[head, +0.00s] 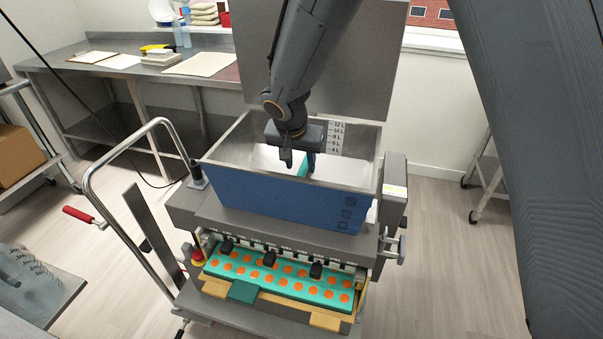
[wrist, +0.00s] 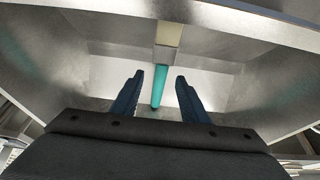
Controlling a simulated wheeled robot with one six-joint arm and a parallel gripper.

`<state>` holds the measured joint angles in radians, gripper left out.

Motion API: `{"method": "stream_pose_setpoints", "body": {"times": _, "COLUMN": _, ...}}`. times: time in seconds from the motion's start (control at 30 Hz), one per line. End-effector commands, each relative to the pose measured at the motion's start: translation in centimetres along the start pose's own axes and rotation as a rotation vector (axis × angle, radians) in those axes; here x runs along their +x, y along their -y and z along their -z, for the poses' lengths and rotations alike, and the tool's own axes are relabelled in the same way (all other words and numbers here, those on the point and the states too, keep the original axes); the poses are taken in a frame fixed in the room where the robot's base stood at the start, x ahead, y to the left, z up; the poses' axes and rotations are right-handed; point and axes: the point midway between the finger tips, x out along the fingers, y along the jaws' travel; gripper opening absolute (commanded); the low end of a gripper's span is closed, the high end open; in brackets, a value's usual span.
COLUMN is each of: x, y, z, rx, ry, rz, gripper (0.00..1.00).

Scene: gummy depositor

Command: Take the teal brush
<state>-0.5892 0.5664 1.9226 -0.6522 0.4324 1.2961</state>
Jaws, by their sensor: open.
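The teal brush (wrist: 158,85) is inside the metal hopper (wrist: 230,57). In the wrist view its teal length runs up to a pale tan part (wrist: 168,33) at the hopper's wall. In the head view only a small teal piece (head: 303,168) shows beside my gripper's fingers. My gripper (head: 299,162) reaches down into the hopper's opening from above. In the wrist view my gripper (wrist: 158,90) is open, with its two dark blue fingers apart and the brush in line with the gap between them. I cannot tell how far the fingertips are from the brush.
The hopper's walls (head: 270,199) surround my gripper, with a raised grey panel (head: 345,60) behind. Below sits a teal mould tray (head: 280,279) with orange rounds. A bent metal handle (head: 115,165) stands at the left. A workbench (head: 150,72) stands at the back.

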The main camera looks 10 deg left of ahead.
Motion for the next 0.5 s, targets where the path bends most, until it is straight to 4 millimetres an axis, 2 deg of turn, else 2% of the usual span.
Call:
{"method": "stream_pose_setpoints", "body": {"times": 0.27, "x": 3.2, "y": 0.2, "z": -0.2, "rx": -0.002, "ry": 0.002, "rz": -0.003, "gripper": 0.41}}
{"method": "stream_pose_setpoints", "body": {"times": 0.5, "x": 3.9, "y": 0.2, "z": -0.1, "rx": -0.001, "ry": 0.001, "rz": 0.000, "gripper": 0.41}}
